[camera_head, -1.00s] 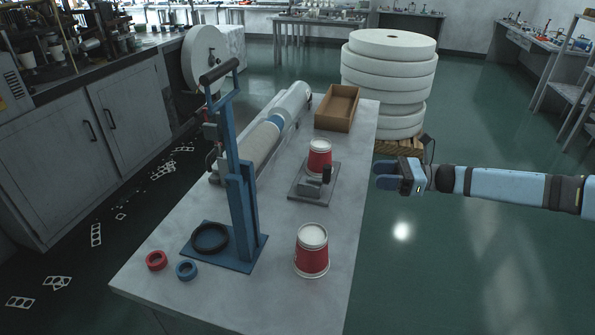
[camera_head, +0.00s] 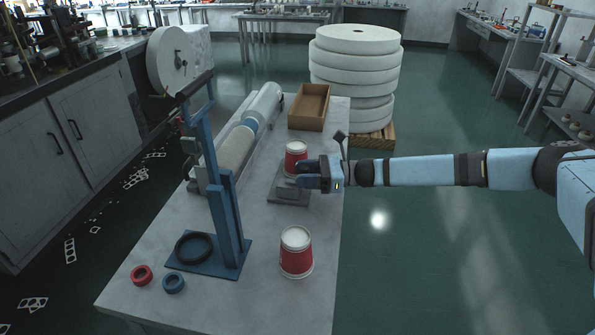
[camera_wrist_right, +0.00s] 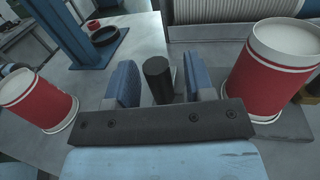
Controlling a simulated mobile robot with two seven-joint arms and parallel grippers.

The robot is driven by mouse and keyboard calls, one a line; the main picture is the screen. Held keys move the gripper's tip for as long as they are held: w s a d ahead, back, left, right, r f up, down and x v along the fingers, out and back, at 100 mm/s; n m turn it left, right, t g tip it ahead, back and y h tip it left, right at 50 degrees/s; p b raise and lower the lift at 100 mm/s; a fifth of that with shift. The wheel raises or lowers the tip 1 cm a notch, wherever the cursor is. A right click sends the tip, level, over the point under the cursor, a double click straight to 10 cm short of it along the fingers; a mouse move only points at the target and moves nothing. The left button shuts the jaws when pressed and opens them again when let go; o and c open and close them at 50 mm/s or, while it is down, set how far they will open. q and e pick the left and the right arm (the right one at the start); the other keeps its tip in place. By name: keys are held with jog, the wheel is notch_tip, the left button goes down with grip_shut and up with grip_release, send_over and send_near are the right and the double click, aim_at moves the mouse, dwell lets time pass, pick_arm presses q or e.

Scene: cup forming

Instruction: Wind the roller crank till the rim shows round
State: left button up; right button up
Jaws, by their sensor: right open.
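A small grey roller fixture (camera_head: 290,197) sits on the bench with a red-and-white paper cup (camera_head: 296,152) upside down on it. The same cup is at the right of the wrist view (camera_wrist_right: 272,75). My right gripper (camera_head: 303,172) reaches in from the right over the fixture. Its two blue fingers (camera_wrist_right: 160,82) are open, one on each side of the upright black crank knob (camera_wrist_right: 158,74), with gaps visible. In the head view the gripper hides the knob. The cup's rim is at its lower end, and its shape cannot be made out. My left gripper is out of view.
A second red-and-white cup (camera_head: 296,252) stands nearer on the bench (camera_head: 190,305). A cardboard box (camera_head: 309,107) is behind.

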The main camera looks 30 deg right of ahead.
jog(key=shift+x, duration=0.85)
jog(key=shift+c, duration=0.5)
